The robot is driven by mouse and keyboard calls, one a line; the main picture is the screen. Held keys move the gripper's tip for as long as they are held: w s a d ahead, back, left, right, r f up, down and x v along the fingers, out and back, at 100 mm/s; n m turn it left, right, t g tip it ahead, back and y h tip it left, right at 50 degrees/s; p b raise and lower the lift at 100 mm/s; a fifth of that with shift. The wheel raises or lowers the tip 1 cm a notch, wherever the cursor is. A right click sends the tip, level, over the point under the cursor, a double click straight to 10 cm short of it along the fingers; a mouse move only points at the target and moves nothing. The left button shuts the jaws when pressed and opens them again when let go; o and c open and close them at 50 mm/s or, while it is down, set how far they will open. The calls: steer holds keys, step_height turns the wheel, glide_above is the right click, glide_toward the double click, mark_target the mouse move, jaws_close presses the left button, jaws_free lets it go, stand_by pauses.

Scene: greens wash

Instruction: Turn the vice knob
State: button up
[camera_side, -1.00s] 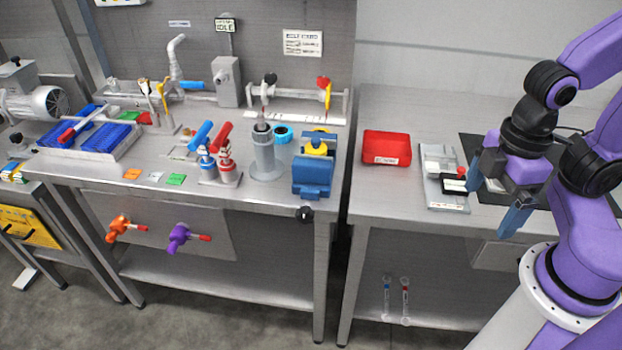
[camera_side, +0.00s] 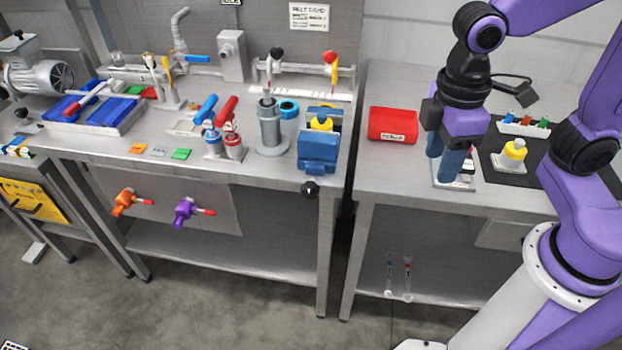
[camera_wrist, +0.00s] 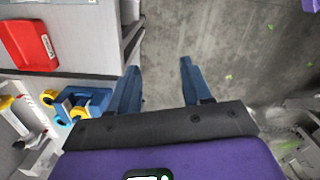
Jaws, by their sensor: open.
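The blue vice (camera_side: 318,152) with a yellow part on top stands at the right front edge of the left bench. A round black knob (camera_side: 310,189) sits just below it at the bench edge. My gripper (camera_side: 443,172) is open and empty, over the right bench, to the right of the vice and apart from it. In the wrist view my gripper (camera_wrist: 158,66) points its two blue fingers past the bench edge towards the floor. The blue vice (camera_wrist: 75,104) lies left of the fingers there. I cannot make out the black knob in that view.
A red bin (camera_side: 393,125) stands between the vice and my gripper. A grey plate (camera_side: 453,180) lies partly hidden behind my fingers. A yellow-topped object (camera_side: 513,153) stands on a dark mat. A gap separates the two benches. Red and blue bottles stand left of the vice.

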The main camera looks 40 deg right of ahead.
steer(key=w+a+m+g+h, duration=0.1)
steer(key=w+a+h, duration=0.1)
steer(key=w+a, duration=1.1)
steer(key=m+g, duration=0.2)
glide_toward(309, 184)
steer(key=shift+h, duration=0.3)
steer(key=x, duration=1)
steer(key=shift+s+a+f, duration=0.1)
steer(key=shift+a+f, duration=0.05)
steer(key=shift+f, duration=0.15)
jaws_close()
